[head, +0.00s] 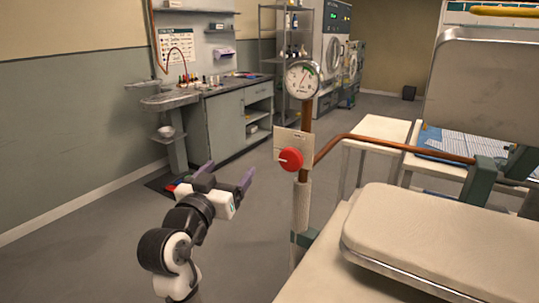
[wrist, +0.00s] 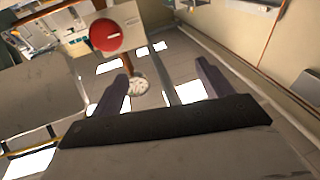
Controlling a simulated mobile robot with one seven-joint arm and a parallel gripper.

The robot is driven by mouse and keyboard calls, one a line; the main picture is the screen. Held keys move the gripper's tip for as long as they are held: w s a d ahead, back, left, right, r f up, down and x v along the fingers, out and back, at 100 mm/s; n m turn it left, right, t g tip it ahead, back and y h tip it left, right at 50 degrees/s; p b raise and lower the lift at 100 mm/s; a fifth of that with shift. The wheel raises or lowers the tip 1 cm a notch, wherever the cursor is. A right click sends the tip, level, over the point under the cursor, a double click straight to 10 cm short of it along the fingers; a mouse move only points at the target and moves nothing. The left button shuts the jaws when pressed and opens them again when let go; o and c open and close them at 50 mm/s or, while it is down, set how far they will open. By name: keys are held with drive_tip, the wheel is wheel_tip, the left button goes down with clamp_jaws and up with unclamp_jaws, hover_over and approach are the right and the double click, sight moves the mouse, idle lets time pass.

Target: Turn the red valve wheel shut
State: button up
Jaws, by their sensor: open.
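The red valve wheel (head: 291,160) is a round red knob with a pale mark on its face. It sits on a small pale plate (head: 281,138) on an upright copper pipe. My gripper (head: 230,172) is to the left of the wheel in the head view, apart from it, with its fingers spread and nothing between them. In the wrist view the red wheel (wrist: 105,35) shows beyond the fingertips, up and left of the open gap of my gripper (wrist: 163,72).
A round pressure gauge (head: 302,80) tops the pipe above the wheel. A copper pipe (head: 375,143) runs right to a press with a padded board (head: 440,235). A grey cabinet (head: 228,122) and sink (head: 170,99) stand behind left.

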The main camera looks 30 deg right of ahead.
sight(288, 163)
drive_tip(key=s+d+f+m+g+h, duration=0.1)
drive_tip(key=s+d+f+m+g, duration=0.2)
drive_tip(key=d, duration=0.4)
drive_tip(key=shift+g, duration=0.5)
drive_tip(key=p+x, duration=0.1)
drive_tip(key=x, duration=0.3)
drive_tip(key=p+x, duration=0.1)
drive_tip(key=x, duration=0.4)
drive_tip(key=r+p+x, duration=0.1)
drive_tip(key=x, duration=0.3)
drive_tip(key=shift+s+d, duration=0.1)
drive_tip(key=shift+d, duration=0.25)
drive_tip(key=c, duration=1)
